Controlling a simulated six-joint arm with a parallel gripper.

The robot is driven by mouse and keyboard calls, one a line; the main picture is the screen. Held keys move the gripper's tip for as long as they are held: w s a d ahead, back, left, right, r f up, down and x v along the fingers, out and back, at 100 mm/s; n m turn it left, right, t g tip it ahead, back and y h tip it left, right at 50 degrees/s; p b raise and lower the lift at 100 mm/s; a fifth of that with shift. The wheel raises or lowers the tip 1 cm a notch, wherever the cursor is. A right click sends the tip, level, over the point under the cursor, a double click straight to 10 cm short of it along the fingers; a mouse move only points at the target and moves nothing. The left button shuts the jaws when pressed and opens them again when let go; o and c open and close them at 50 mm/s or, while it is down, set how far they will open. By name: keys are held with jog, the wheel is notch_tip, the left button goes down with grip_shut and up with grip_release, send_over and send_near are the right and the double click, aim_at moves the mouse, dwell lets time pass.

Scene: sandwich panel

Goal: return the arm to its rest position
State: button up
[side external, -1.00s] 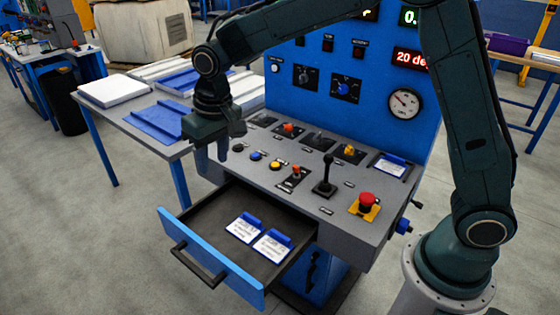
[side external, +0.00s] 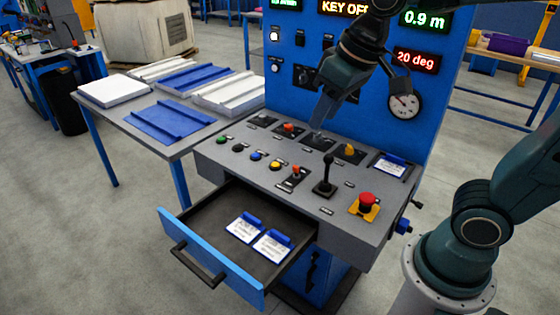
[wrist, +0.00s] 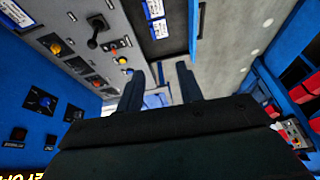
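My gripper (side external: 322,112) is in front of the blue upright panel and over the back part of the grey console in the side view, tilted downward. In the wrist view the two dark fingers of my gripper (wrist: 160,82) stand apart with nothing between them. The grey console (side external: 225,167) carries several buttons, a black joystick (side external: 325,175) and a red emergency button (side external: 367,200). The blue panel (side external: 290,105) has lit displays, dials and a round gauge (side external: 403,103), partly hidden by my arm.
A drawer (side external: 215,258) is open at the console's front, holding two white and blue tags (side external: 243,228). A table (side external: 110,122) at left holds blue and white panels (side external: 165,120). Open floor (side external: 90,250) lies in front of the drawer.

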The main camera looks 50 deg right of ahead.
jog(key=s+d+f+t, duration=0.1)
jog(key=s+d+f, duration=0.1)
jog(key=s, duration=0.8)
jog(key=shift+s+d, duration=0.25)
jog(key=shift+d, duration=0.25)
